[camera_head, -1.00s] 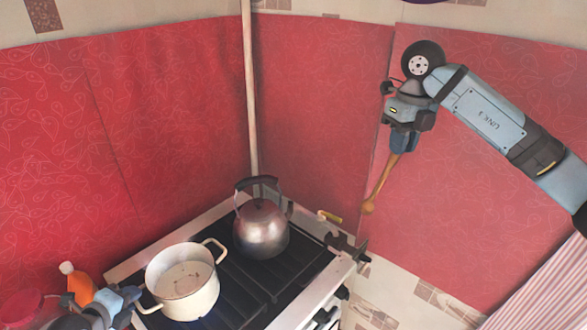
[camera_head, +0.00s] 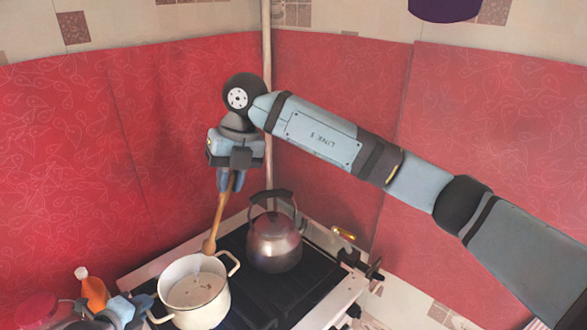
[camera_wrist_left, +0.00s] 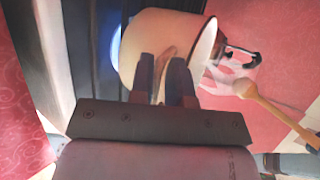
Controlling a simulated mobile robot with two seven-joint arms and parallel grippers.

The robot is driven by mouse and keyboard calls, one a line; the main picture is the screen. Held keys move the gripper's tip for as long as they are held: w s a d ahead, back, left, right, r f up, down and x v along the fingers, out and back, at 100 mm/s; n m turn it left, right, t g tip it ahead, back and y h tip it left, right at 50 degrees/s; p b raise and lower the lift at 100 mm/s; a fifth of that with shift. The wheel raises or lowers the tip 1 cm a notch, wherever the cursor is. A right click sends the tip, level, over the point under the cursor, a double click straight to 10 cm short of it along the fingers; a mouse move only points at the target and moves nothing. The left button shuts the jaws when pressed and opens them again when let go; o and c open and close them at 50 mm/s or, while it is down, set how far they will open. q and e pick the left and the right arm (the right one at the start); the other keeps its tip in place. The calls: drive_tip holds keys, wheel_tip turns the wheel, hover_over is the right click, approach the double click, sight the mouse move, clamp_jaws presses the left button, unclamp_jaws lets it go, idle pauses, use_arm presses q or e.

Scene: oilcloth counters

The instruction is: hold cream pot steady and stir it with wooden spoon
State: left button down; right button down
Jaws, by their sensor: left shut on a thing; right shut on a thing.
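The cream pot (camera_head: 205,311) stands on the stove at the lower middle, with pale liquid and small dark bits in it. My left gripper (camera_head: 143,304) is at the pot's left side, shut on its near handle. In the left wrist view the fingers (camera_wrist_left: 168,80) close on the handle of the cream pot (camera_wrist_left: 155,38). My right gripper (camera_head: 231,182) is shut on the wooden spoon (camera_head: 220,215), which hangs head down. The spoon's head is at the pot's far rim in the picture; I cannot tell its exact height above the pot. The spoon also shows in the left wrist view (camera_wrist_left: 265,100).
A metal kettle (camera_head: 275,245) stands on the stove (camera_head: 265,292) behind and right of the pot. An orange bottle (camera_head: 93,291) and a red container (camera_head: 37,308) stand left of the stove. A pale pipe (camera_head: 266,80) runs up the corner.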

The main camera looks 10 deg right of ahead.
drive_tip(key=s+a, duration=0.1)
drive_tip(key=a, duration=0.4)
drive_tip(key=shift+s+d+f, duration=1.2)
drive_tip(key=shift+d+f, duration=1.05)
drive_tip(key=shift+f, duration=0.3)
drive_tip(key=w+a+f, duration=0.2)
drive_tip(key=a+f, duration=0.2)
drive_tip(key=f, duration=0.6)
drive_tip(key=shift+f, duration=0.35)
drive_tip(key=shift+a, duration=0.1)
drive_tip(key=shift+w, duration=0.1)
